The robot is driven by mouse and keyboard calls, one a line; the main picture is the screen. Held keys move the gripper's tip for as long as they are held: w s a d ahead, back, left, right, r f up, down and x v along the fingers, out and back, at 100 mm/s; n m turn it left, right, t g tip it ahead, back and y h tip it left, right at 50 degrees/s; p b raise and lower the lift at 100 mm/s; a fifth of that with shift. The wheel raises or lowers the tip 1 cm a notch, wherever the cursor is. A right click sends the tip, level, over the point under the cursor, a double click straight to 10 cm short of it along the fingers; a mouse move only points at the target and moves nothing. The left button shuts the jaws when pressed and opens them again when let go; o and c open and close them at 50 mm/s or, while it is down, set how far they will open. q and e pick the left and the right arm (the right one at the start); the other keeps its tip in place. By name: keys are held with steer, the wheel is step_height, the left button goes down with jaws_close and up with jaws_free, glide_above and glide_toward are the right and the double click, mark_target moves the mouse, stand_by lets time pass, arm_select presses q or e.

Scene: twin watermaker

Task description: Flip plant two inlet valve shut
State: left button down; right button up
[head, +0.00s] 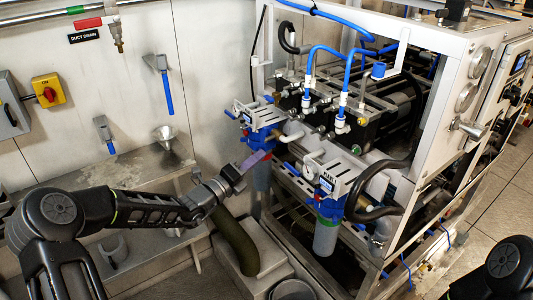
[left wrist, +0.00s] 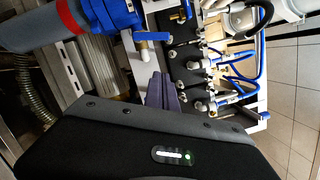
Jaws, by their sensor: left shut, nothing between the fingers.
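The watermaker frame (head: 455,75) carries two blue filter heads. The left filter head (head: 262,132) is nearest my left gripper (head: 250,161); the other filter head (head: 328,200) stands to its right. A small blue lever (head: 230,114) shows at the left side of the left head. I cannot tell which lever is the plant two inlet valve. My left gripper is shut and empty, its fingers overlapping the left filter in the head view. My right gripper is out of view.
Two blue-handled wall fittings (head: 166,90) (head: 104,132) hang above a metal bench (head: 150,165). A yellow switch box (head: 47,90) is on the wall. A thick dark hose (head: 237,243) runs below my left gripper. Blue tubes (head: 348,70) arch over the frame.

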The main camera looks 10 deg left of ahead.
arm_select(q)
steer(key=v, duration=0.4)
steer(key=shift+s+r, duration=0.25)
steer(key=shift+s, duration=0.25)
steer(key=s+d+f+m+g+y, duration=0.1)
steer(key=s+d+f+m+g, duration=0.3)
steer(key=s+f+m, duration=0.7)
steer(key=s+d+f+m+g+y, duration=0.2)
steer(key=s+f+m+g, duration=0.45)
steer(key=f+m, duration=0.4)
steer(key=s+d+f+m+g+y, duration=0.1)
steer(key=s+d+f+m+g, duration=0.3)
steer(key=s+f+m, duration=0.7)
steer(key=s+d+f+m+g, duration=0.2)
steer(key=s+d+f+m, duration=0.3)
steer(key=s+m, duration=0.3)
steer(key=shift+s+d+f+m+y, duration=0.3)
steer(key=shift+s+d+m, duration=0.15)
steer(key=shift+d, duration=0.25)
